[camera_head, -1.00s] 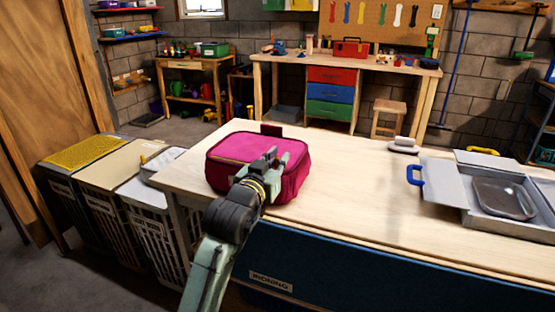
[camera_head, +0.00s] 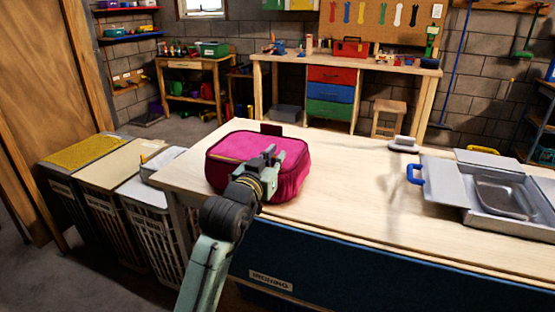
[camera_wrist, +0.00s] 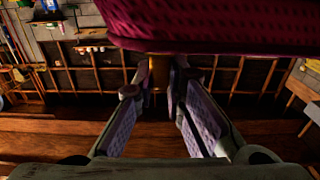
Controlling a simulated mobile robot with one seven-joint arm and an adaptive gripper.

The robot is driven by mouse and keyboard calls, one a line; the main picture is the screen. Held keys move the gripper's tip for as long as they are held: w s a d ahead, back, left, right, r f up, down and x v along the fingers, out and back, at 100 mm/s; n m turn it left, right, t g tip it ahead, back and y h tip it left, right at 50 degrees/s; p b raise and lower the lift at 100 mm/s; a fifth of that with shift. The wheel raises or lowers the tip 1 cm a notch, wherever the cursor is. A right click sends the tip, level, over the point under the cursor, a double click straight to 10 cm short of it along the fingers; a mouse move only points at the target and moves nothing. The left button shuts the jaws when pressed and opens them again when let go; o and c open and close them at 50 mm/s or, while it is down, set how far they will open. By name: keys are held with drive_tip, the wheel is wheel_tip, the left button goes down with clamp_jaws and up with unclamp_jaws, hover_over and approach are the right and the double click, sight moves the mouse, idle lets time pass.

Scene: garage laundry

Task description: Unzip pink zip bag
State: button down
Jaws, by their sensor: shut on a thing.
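The pink zip bag (camera_head: 240,146) sits closed-looking on the left end of the light wooden table. In the wrist view its dark pink fabric (camera_wrist: 225,25) fills the top. My gripper (camera_head: 275,154) is at the near side of the bag, overlapping its top edge in the head view. In the wrist view my gripper (camera_wrist: 161,78) has its fingertips close together around a small brownish-gold tab (camera_wrist: 160,70) just under the bag's edge, which looks like the zip pull.
The wooden table (camera_head: 345,190) is clear in the middle. An open grey case (camera_head: 445,183) with a blue handle lies at the right, and a small white-topped object (camera_head: 404,143) stands at the back edge. Laundry hampers (camera_head: 100,190) stand to the left.

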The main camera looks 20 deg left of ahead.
sight(212, 156)
drive_tip(key=a+b, duration=0.2)
drive_tip(key=a, duration=0.4)
drive_tip(key=a+b, duration=0.2)
drive_tip(key=a, duration=0.4)
drive_tip(key=a+b, duration=0.2)
drive_tip(key=a, duration=0.4)
drive_tip(key=shift+w+a, duration=0.3)
drive_tip(key=shift+a, duration=0.1)
drive_tip(key=c, duration=1.6)
unclamp_jaws()
drive_tip(key=s, duration=1.2)
drive_tip(key=shift+a, duration=0.15)
